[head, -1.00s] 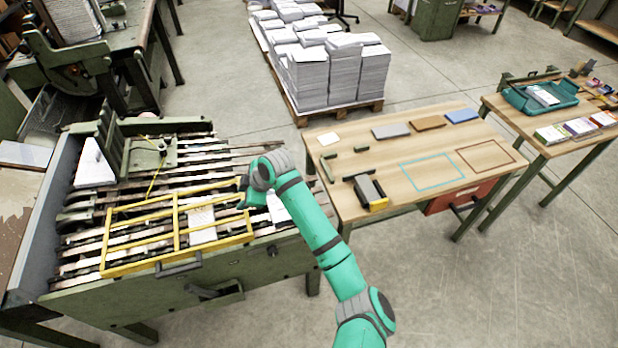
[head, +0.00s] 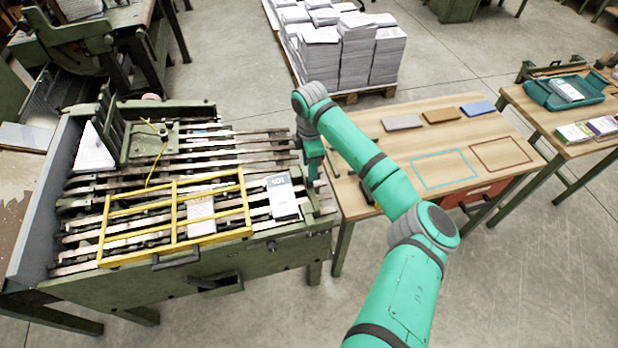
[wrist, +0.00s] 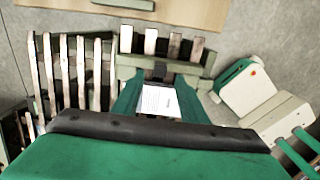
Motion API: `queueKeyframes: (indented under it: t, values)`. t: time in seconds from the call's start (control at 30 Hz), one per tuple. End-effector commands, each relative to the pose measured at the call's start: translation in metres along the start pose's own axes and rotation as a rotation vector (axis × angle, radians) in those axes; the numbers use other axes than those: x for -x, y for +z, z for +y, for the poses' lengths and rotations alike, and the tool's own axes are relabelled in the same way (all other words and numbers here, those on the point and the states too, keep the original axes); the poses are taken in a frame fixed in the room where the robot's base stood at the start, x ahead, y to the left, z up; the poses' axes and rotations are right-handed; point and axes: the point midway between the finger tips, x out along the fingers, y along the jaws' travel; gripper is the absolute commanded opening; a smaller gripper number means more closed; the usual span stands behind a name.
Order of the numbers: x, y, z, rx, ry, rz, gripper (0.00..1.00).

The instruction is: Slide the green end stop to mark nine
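My gripper (head: 314,178) points down over the right end of the green gathering machine (head: 300,235). In the wrist view its two teal fingers (wrist: 158,95) stand apart, with a printed white sheet visible beyond the gap. An olive-green crossbar (wrist: 190,68), which looks like the end stop, lies across the pale slats just ahead of the fingertips. A dark post (wrist: 160,71) at its middle shows between the fingers. I cannot tell whether they touch it. In the head view my arm and gripper partly hide this end. No mark nine is legible.
A yellow frame (head: 175,230) covers the machine's front left slats. A white booklet (head: 283,196) lies to its right, near my gripper. A wooden table (head: 400,150) stands right of the machine, partly behind my arm. Paper stacks (head: 345,50) stand on a pallet behind.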

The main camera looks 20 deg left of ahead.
Motion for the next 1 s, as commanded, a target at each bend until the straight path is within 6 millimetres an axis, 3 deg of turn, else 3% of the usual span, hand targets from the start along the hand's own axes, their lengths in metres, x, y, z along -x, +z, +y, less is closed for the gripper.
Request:
queueKeyframes:
  t: [0.2, 0.4, 0.8, 0.83, 1.0]
  values:
    - [-0.039, 0.000, -0.001, -0.003, -0.001, 0.001, 0.39]
    - [-0.061, -0.003, 0.001, 0.002, 0.000, 0.001, 0.39]
    - [-0.069, -0.006, 0.002, 0.007, 0.002, 0.001, 0.39]
    - [-0.069, -0.006, 0.002, 0.007, 0.002, 0.001, 0.37]
    - [-0.069, -0.003, 0.001, 0.003, 0.002, 0.002, 0.00]
